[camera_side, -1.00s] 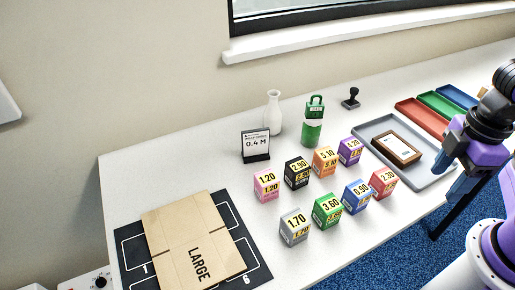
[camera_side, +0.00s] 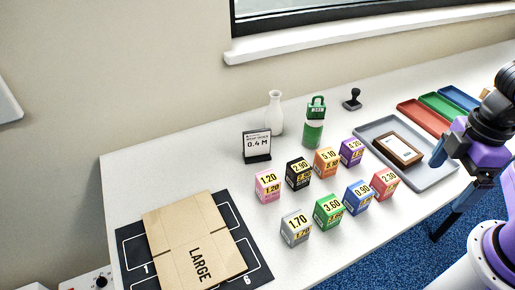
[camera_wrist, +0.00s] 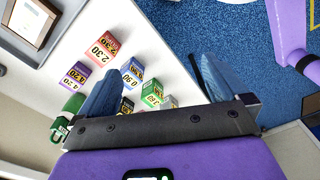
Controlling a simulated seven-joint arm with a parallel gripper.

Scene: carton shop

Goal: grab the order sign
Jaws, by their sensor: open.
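The order sign (camera_side: 257,145) is a small upright white card reading 0.4 M in a black stand. It stands on the white table, left of the white vase, in the side view. I cannot make it out in the wrist view. My gripper (camera_side: 448,172) is at the right, by the front edge of the grey tray, well apart from the sign. Its blue fingers are spread with nothing between them in the wrist view (camera_wrist: 160,60).
Several numbered boxes (camera_side: 327,211) stand between my gripper and the sign. The grey tray (camera_side: 436,181) holds a framed card (camera_side: 398,148). A large carton (camera_side: 193,240) lies front left.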

